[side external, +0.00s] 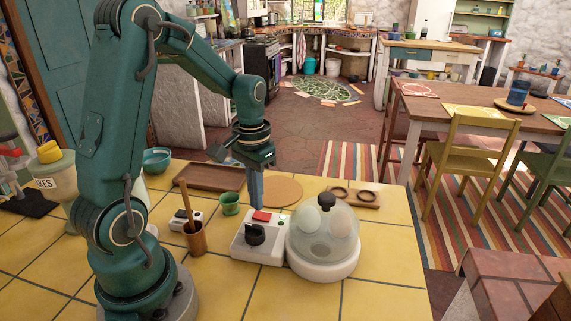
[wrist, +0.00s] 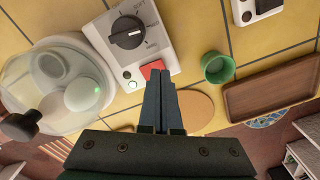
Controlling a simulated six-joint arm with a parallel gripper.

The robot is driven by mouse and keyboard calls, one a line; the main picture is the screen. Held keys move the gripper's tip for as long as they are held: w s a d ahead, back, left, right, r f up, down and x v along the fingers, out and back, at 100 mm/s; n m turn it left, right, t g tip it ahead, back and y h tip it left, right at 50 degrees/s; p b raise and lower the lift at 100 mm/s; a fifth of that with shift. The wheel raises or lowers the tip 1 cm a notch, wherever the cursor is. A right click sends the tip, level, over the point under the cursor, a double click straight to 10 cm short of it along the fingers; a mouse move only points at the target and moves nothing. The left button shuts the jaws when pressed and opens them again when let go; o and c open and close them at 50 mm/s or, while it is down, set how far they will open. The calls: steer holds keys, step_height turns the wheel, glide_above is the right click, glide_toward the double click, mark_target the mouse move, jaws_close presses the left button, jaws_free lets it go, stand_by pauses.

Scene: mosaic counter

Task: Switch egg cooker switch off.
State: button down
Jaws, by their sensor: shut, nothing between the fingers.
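The egg cooker has a white base with a clear dome (side external: 323,232) over pale eggs and a dark knob on top. Its white control box (side external: 262,250) adjoins it and carries a black dial (side external: 255,234) and a red switch (side external: 262,216). In the wrist view the dial (wrist: 127,32) and red switch (wrist: 152,67) show clearly, and a small green glow lies on an egg. My gripper (side external: 257,206) is shut and empty, pointing down at the red switch. In the wrist view its fingertips (wrist: 160,77) overlap the switch's edge; I cannot tell whether they touch.
A green cup (side external: 230,204), a wooden tray (side external: 209,178) and a round cork mat (side external: 283,193) stand behind the control box. A brown holder with a stick (side external: 195,239) is to its left. Front yellow tiles are clear.

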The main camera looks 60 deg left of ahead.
mark_target(257, 214)
steer(key=shift+f, duration=0.9)
stand_by(0.5)
steer(key=shift+r, duration=3.55)
steer(key=s+d+r+m+t, duration=0.1)
steer(key=s+d+r+t, duration=0.1)
steer(key=s+d, duration=0.2)
steer(key=s+d+r+m+t, duration=0.2)
steer(key=s+d+t, duration=0.1)
steer(key=d, duration=0.5)
steer(key=shift+s+d+r+t, duration=0.25)
steer(key=shift+s+r+t, duration=0.1)
steer(key=shift+s, duration=0.2)
